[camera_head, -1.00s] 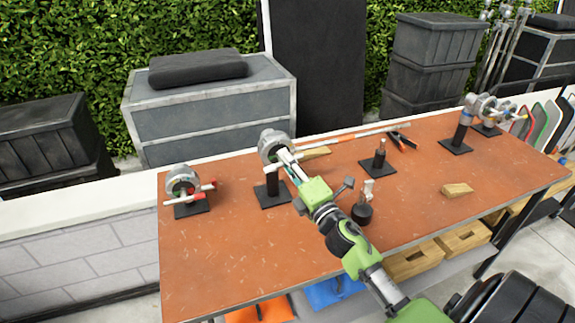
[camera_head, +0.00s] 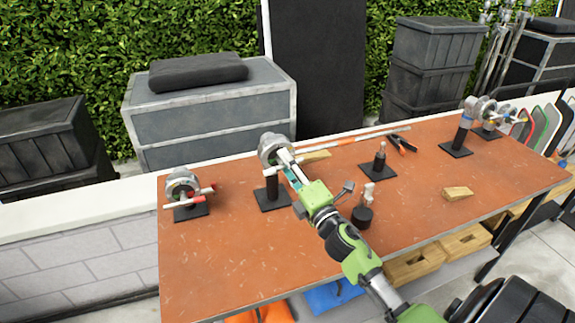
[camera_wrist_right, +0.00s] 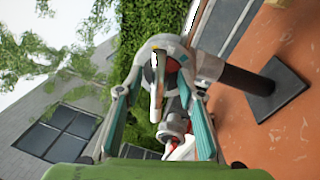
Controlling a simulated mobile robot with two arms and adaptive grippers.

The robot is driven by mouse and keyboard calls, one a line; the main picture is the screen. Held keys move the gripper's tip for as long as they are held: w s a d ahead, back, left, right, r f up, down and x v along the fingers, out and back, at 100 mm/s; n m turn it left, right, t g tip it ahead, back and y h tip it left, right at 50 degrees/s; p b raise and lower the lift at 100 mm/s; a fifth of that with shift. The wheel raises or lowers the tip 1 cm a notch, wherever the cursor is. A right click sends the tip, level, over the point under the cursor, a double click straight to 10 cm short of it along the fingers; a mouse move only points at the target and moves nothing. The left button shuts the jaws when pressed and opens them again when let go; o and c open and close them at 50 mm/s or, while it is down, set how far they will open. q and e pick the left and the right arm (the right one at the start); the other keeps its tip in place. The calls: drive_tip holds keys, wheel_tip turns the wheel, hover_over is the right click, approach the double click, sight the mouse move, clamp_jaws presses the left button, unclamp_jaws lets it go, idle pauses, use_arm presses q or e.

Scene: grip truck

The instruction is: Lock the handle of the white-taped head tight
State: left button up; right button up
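The middle grip head (camera_head: 276,147) is a grey metal disc clamp on a black post with a square base. A pale, white-looking handle (camera_head: 251,172) sticks out to its left, so it looks like the white-taped head. My right gripper (camera_head: 286,164) is at this head, its green and teal body partly covering it. In the right wrist view the head (camera_wrist_right: 174,52) lies ahead, and a thin handle bar (camera_wrist_right: 157,88) stands between the two teal fingers (camera_wrist_right: 156,95). The fingers are apart, with gaps beside the bar. My left gripper is not in view.
A red-taped head (camera_head: 183,183) stands at the left of the orange table (camera_head: 230,255). More heads (camera_head: 467,123) stand at the far right. A short post (camera_head: 379,160), a dark bottle-like item (camera_head: 363,210), a wooden wedge (camera_head: 457,193) and clamps (camera_head: 402,143) lie to the right.

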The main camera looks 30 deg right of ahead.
drive_tip(key=v, duration=1.2)
idle(0.3)
